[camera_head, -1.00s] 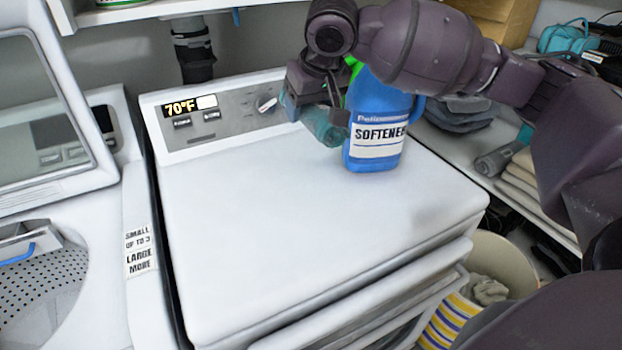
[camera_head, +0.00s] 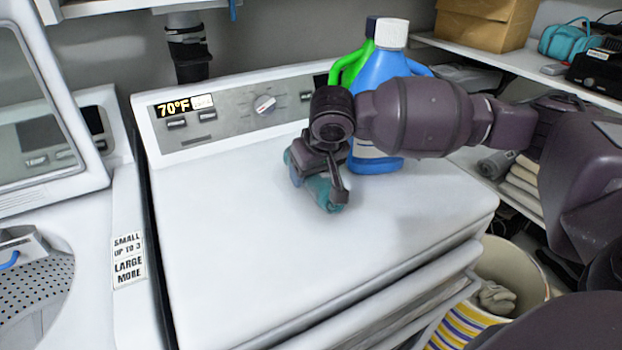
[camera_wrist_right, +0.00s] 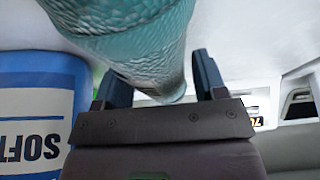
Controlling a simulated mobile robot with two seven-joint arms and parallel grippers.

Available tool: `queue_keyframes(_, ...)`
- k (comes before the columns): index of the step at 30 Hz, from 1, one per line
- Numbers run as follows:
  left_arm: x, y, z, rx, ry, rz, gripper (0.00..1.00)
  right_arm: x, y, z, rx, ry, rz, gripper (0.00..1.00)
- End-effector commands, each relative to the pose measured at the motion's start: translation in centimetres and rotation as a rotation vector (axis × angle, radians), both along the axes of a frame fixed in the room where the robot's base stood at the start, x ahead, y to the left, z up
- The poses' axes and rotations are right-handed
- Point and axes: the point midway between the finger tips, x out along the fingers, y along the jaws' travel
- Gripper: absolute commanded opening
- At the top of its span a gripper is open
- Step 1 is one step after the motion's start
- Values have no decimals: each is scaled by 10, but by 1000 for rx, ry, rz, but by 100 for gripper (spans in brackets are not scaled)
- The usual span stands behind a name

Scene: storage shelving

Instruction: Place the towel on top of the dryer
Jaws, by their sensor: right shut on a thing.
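The teal rolled towel (camera_head: 322,192) is in my right gripper (camera_head: 318,178), just over the middle-back of the white dryer top (camera_head: 240,240). I cannot tell whether the towel touches the dryer surface. In the right wrist view the towel (camera_wrist_right: 140,45) lies between the two dark fingers of the right gripper (camera_wrist_right: 161,84), which is shut on it. The gripper and wrist hide part of the towel in the head view. My left gripper is not in view.
A blue softener bottle (camera_head: 378,78) with a white cap stands on the dryer behind my right arm, with a green-handled bottle (camera_head: 350,66) beside it. The dryer's control panel (camera_head: 235,112) rises at the back. The dryer top's left and front are clear. Shelves stand at right.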

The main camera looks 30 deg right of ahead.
Motion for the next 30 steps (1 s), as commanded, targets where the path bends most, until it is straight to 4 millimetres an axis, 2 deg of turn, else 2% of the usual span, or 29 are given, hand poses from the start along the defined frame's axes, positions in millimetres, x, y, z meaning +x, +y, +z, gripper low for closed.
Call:
queue_keyframes(1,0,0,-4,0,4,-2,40,0,0,-12,0,5,0,35)
queue_keyframes(3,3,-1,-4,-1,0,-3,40,0,0,-17,1,3,0,35)
queue_keyframes(15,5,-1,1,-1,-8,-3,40,0,0,-18,1,-2,-1,35)
queue_keyframes(16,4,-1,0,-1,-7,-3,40,0,0,-18,1,-2,0,69)
queue_keyframes(20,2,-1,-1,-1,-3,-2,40,0,0,-19,1,-1,0,89)
queue_keyframes(30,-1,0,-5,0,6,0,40,0,0,-18,0,0,0,90)
